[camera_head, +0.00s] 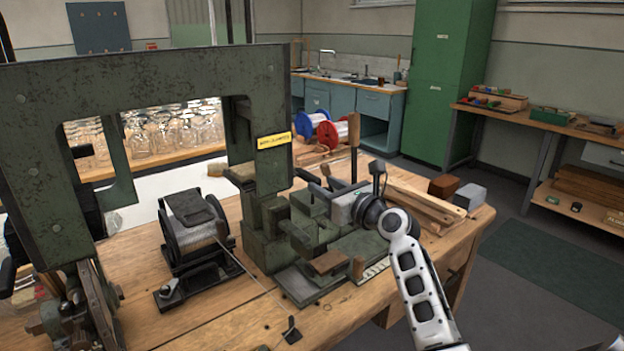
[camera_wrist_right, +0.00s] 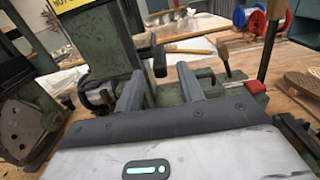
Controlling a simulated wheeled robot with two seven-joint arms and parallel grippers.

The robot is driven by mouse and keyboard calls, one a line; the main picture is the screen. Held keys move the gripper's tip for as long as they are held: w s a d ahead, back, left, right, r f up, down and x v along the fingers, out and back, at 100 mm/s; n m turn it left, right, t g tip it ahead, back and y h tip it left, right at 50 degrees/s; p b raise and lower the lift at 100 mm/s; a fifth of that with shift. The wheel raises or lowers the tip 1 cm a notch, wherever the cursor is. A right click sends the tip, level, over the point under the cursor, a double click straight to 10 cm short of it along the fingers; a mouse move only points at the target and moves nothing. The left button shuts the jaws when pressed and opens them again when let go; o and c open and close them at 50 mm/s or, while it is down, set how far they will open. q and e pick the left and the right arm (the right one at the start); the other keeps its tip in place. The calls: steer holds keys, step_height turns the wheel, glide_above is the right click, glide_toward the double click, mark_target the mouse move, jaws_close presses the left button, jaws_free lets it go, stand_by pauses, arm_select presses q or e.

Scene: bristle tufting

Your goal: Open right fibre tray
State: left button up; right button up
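The green tufting machine (camera_head: 262,150) stands on the wooden bench, with green box-like parts (camera_head: 310,222) low on its right side. I cannot tell for certain which of these is the right fibre tray. My right gripper (camera_head: 325,192) reaches in from the right among these parts. In the right wrist view its two grey fingers (camera_wrist_right: 160,88) are apart, with a green block and a dark bar beyond and between them. Nothing is clearly clamped, and I cannot tell whether the fingers touch the green parts.
A dark spool unit (camera_head: 192,225) stands on the bench left of the machine. Wooden strips (camera_head: 420,200), a brown block (camera_head: 443,187) and a grey block (camera_head: 470,196) lie to the right. A red button (camera_wrist_right: 255,86) is near the right finger. The bench front is mostly clear.

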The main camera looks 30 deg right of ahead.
steer(key=w, duration=0.5)
steer(key=shift+w+a, duration=0.2)
jaws_close()
